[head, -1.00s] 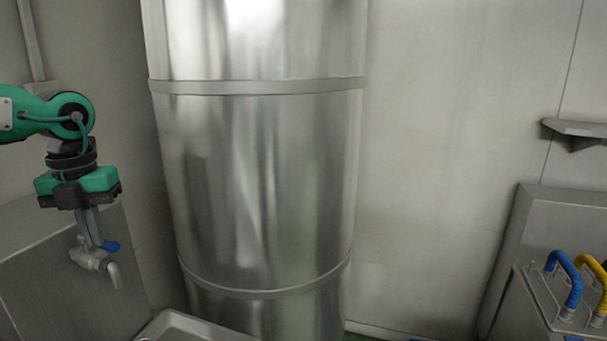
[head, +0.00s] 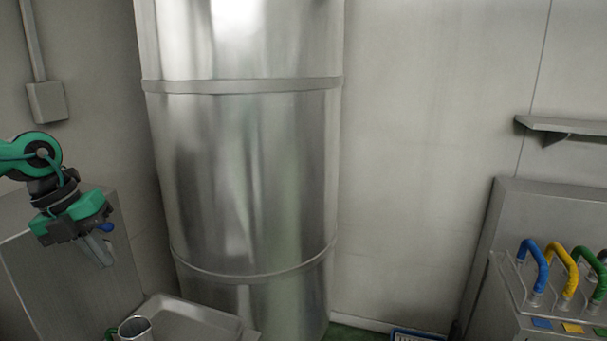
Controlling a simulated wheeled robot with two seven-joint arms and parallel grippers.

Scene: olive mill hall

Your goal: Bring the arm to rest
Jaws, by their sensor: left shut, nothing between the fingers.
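My left gripper (head: 99,250) is at the left of the head view, on a green and black wrist. Its grey fingers point down and to the right and are shut, with nothing seen between them. A small blue lever (head: 106,228) shows right beside the fingers. The tap body it belongs to is mostly hidden behind the gripper, and I cannot tell whether the fingers touch it. My right gripper is not in view.
A tall steel tank (head: 243,180) stands in the middle. A metal cup (head: 135,329) is by a steel tray (head: 190,322) below. Blue (head: 533,262), yellow (head: 562,268) and green (head: 592,270) hoses stand on a steel unit at right. A wall shelf (head: 565,126) is above.

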